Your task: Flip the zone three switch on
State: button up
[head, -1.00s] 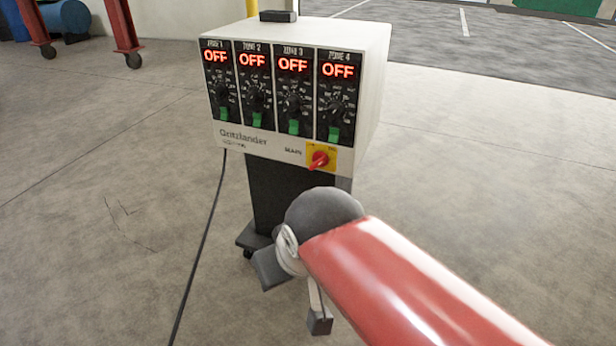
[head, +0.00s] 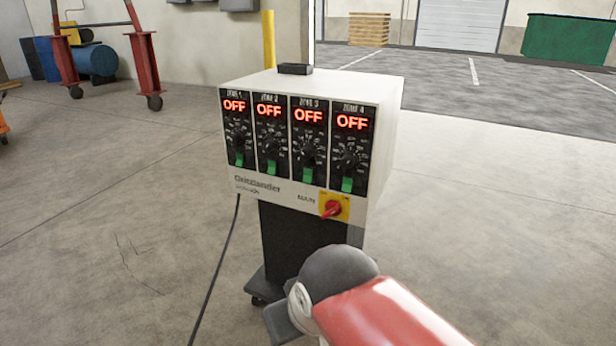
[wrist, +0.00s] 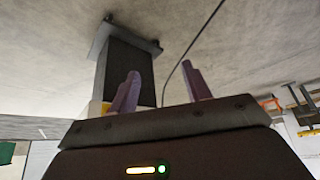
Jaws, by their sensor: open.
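The white control box (head: 385,150) stands on a dark pedestal in the middle of the head view. Its front has four zone panels, each with a red OFF display, a black dial and a green switch. The zone 3 switch (head: 307,175) is green, at the bottom of the third panel from the left. A red main knob on a yellow plate (head: 333,206) sits below the panels. My gripper (wrist: 158,90) shows in the wrist view with two purple fingers apart and nothing between them. The pedestal (wrist: 128,72) is beyond the fingers. In the head view my arm hides the gripper.
A black cable (head: 216,270) runs from the box down to the floor. A small black block (head: 295,69) lies on top of the box. The floor around the pedestal is open.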

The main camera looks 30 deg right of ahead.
jog(key=shift+w+a, duration=0.1)
jog(key=shift+w, duration=0.05)
jog(key=shift+c, duration=1.2)
jog(key=w+a+m+t, duration=0.1)
jog(key=w, duration=0.2)
jog(key=w+a+r+m+t+y+b, duration=0.1)
jog(key=w, duration=0.2)
jog(key=w+a+m+t+y, duration=0.1)
jog(key=w, duration=0.2)
jog(key=shift+w+a+r, duration=0.15)
jog(key=shift+w+r, duration=0.2)
jog(key=shift+w, duration=0.05)
grip_shut()
jog(key=w+d+r+m+t+h+b, duration=0.1)
jog(key=w+d+m+t+h+b, duration=0.15)
jog(key=w+m, duration=0.55)
jog(key=w+d+m+t+h+b, duration=0.1)
jog(key=w+d+m+t+h, duration=0.25)
jog(key=w, duration=0.55)
jog(key=shift+s+d+f+m+g+h+b, duration=0.1)
jog(key=shift+d+f+m+g+h+b, duration=0.35)
jog(key=shift+m+h, duration=1.65)
jog(key=shift+s+d+m+g+h, duration=0.1)
jog(key=shift+d+m+g+h, duration=0.65)
jog(key=shift+m+h, duration=1.35)
jog(key=shift+s+d+f+m+g+h+b, duration=0.1)
jog(key=shift+d+f+m+g+h+b, duration=0.15)
jog(key=shift+d+m+h, duration=1.75)
